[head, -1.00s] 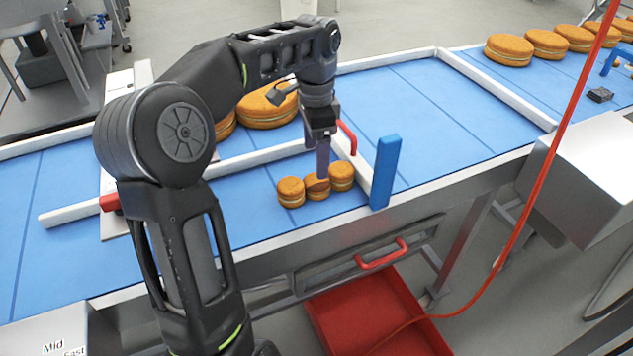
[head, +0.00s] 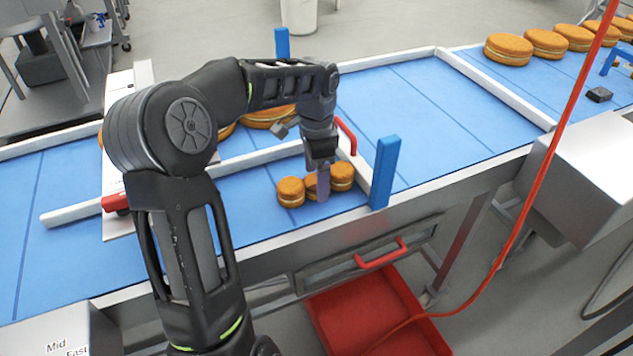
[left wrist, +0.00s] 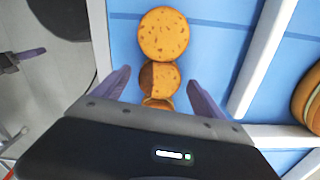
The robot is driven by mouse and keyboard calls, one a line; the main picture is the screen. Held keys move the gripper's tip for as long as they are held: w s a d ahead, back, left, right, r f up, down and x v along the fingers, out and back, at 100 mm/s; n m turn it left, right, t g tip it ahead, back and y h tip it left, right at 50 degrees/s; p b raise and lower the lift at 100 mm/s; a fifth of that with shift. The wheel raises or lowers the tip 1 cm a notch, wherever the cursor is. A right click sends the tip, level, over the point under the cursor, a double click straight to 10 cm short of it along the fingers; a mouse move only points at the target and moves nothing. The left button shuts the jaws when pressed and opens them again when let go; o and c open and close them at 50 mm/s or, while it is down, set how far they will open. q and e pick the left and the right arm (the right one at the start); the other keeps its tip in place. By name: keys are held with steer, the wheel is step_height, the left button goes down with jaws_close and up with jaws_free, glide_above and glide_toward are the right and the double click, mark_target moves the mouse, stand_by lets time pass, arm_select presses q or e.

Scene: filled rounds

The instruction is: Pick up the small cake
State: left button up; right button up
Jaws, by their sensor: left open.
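Three small round orange-brown cakes with a pale filling stand in a touching or nearly touching row on the blue belt: a left one (head: 291,191), a middle one (head: 310,184) and a right one (head: 342,175). My left gripper (head: 322,192) points down at the row, and its finger partly hides the middle cake. In the left wrist view the gripper (left wrist: 160,86) is open, with one finger on each side of the middle cake (left wrist: 158,77). One end cake (left wrist: 164,34) lies beyond the fingertips; the other (left wrist: 158,103) is mostly hidden by the gripper body. My right gripper is not in view.
White rails (head: 75,214) border the lane, with a blue post (head: 385,172) at its right end. Larger cakes (head: 268,116) lie behind the rail, others (head: 509,49) at far right. A red bin (head: 375,310) and red cable (head: 527,210) are at front right.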

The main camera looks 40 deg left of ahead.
arm_select(q)
steer(key=shift+c, duration=0.2)
stand_by(0.4)
steer(key=c, duration=0.9)
